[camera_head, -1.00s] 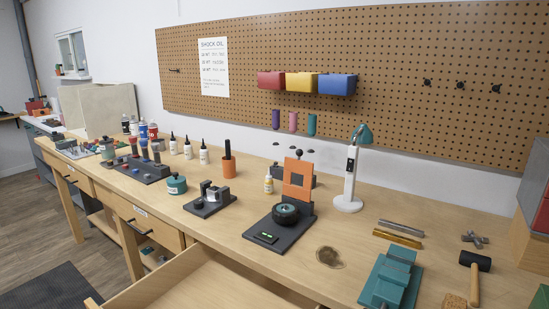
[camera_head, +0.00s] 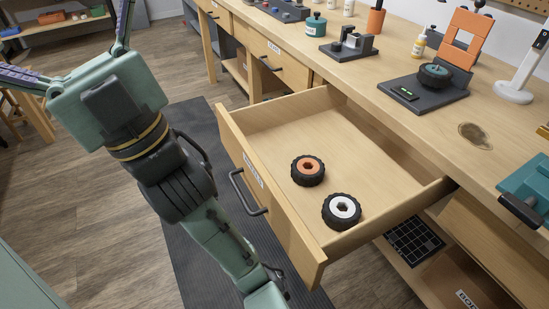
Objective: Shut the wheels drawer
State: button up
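The wheels drawer (camera_head: 232,133) is pulled well out from the bench. Its front has a dark bar handle (camera_head: 240,192) and a small white label, too small to read for certain. Inside lie a black wheel with an orange hub (camera_head: 308,170) and a black wheel with a white hub (camera_head: 342,211). My gripper (camera_head: 62,38) is at the upper left, fingers spread wide and empty. It points away from the drawer, over the floor, and touches nothing. My green and black arm crosses in front of the drawer's left side.
A closed drawer (camera_head: 272,57) is farther along the bench. A dark mat (camera_head: 190,125) lies on the floor before the drawers. The bench top holds a dark stand with a wheel (camera_head: 434,75) and a teal tool (camera_head: 528,187). A lower shelf holds a black grid (camera_head: 415,243).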

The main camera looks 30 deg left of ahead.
aim_at(392, 182)
jog(key=k+j+z, duration=0.25)
jog(key=k, duration=0.2)
jog(key=k+j+z, duration=0.2)
jog(key=k, duration=0.3)
